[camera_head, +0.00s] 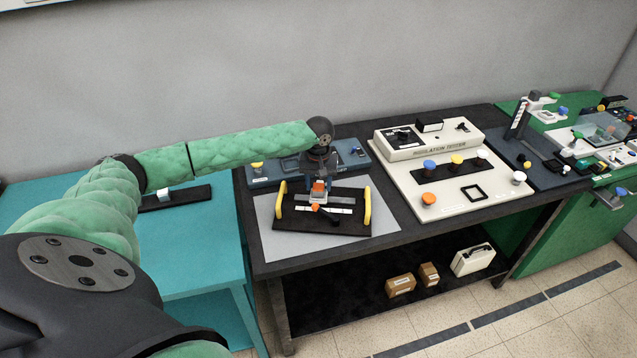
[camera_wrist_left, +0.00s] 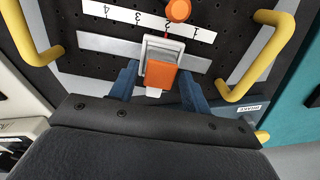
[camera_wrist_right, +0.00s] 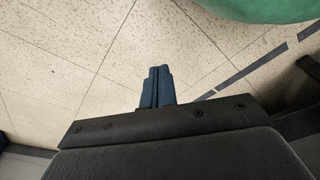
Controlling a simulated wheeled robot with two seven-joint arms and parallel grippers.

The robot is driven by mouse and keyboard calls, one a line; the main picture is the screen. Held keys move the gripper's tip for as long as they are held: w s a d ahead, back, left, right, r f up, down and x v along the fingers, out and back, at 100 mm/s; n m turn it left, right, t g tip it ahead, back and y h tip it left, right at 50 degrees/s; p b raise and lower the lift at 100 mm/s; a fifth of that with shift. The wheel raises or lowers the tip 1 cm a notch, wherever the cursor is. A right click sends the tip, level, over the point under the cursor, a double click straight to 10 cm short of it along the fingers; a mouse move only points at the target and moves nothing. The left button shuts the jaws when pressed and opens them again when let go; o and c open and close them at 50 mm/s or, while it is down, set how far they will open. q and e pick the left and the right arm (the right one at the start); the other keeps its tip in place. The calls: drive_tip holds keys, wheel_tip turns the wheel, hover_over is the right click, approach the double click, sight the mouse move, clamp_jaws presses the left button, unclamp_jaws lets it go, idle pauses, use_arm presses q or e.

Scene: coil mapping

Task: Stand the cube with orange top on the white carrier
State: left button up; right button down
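The cube with the orange top (camera_head: 318,186) is at the black pegboard in the middle of the dark table. In the left wrist view its orange top (camera_wrist_left: 160,76) shows in front of a grey-white body. My left gripper (camera_head: 318,175) is above it, its blue fingers (camera_wrist_left: 160,82) on either side of the cube. Whether they press on it is unclear. My right gripper (camera_wrist_right: 157,86) is shut and empty over the floor.
The pegboard (camera_head: 290,222) has yellow handles (camera_head: 367,205) at both ends, a numbered white strip (camera_head: 336,210) and an orange knob (camera_wrist_left: 178,10) close to the cube. An insulation tester (camera_head: 430,140) stands to the right. The teal table (camera_head: 205,240) is mostly clear.

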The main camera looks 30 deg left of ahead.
sight(319, 186)
use_arm(q)
drive_tip(key=shift+o, duration=0.2)
drive_tip(key=shift+r, duration=0.1)
use_arm(e)
drive_tip(key=shift+w, duration=0.1)
use_arm(q)
wheel_tip(319, 186, up, 12)
drive_tip(key=b, duration=0.4)
use_arm(e)
drive_tip(key=w+a+r, duration=0.2)
drive_tip(key=a+r, duration=0.1)
drive_tip(key=r, duration=0.6)
drive_tip(key=shift+w+r+g, duration=0.15)
drive_tip(key=shift+r+g, duration=0.15)
drive_tip(key=shift+g, duration=0.1)
